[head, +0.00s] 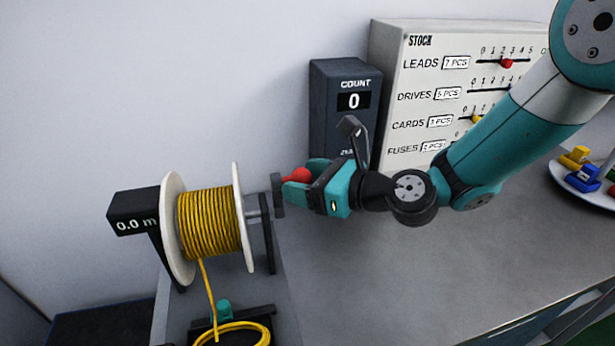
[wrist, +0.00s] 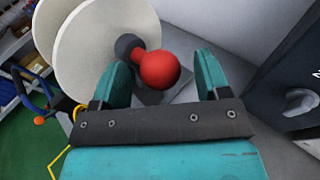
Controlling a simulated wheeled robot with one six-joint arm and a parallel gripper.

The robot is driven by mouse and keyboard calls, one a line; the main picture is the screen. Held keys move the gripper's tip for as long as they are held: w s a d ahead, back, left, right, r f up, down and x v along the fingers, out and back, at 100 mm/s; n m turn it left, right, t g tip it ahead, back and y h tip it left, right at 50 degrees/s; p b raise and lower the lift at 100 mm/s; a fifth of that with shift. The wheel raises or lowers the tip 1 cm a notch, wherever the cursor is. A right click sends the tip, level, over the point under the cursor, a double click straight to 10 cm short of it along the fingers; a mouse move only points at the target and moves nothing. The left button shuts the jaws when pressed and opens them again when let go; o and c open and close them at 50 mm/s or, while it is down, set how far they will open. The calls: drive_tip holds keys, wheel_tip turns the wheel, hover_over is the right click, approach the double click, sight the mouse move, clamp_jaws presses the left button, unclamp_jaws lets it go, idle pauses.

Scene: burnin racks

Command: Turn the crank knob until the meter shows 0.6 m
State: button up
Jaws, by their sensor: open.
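The red crank knob (head: 299,175) sits at the end of a dark crank on the right side of a cable reel (head: 210,222) wound with yellow cable. The meter (head: 136,222) left of the reel reads 0.0 m. My gripper (head: 302,171) is open, with its teal fingers on either side of the red knob. In the wrist view, the knob (wrist: 160,69) is between the two finger tips (wrist: 162,80), with a visible gap to the right finger. Whether the left finger touches it I cannot tell. The reel's white flanges (wrist: 110,45) are behind.
A dark counter box (head: 345,110) reading COUNT 0 stands behind my gripper. A white STOCK panel (head: 400,40) with sliders stands beside it. A plate (head: 600,196) of coloured blocks is at the far right. The grey bench (head: 400,260) is clear in front.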

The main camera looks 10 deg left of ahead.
drive_tip(key=c, duration=0.9)
drive_tip(key=shift+w+a+f+p, duration=0.15)
drive_tip(key=shift+w+a+p, duration=0.15)
drive_tip(key=shift+w, duration=0.3)
drive_tip(key=shift+w+a+f+p, duration=0.2)
drive_tip(key=shift+w+p, duration=0.1)
drive_tip(key=shift+w, duration=0.3)
drive_tip(key=shift+w+a+f, duration=0.25)
drive_tip(key=shift+w+f, duration=0.15)
drive_tip(key=shift+w, duration=0.1)
drive_tip(key=shift+w+a+f, duration=0.25)
drive_tip(key=shift+w+f, duration=0.15)
drive_tip(key=shift+w, duration=0.1)
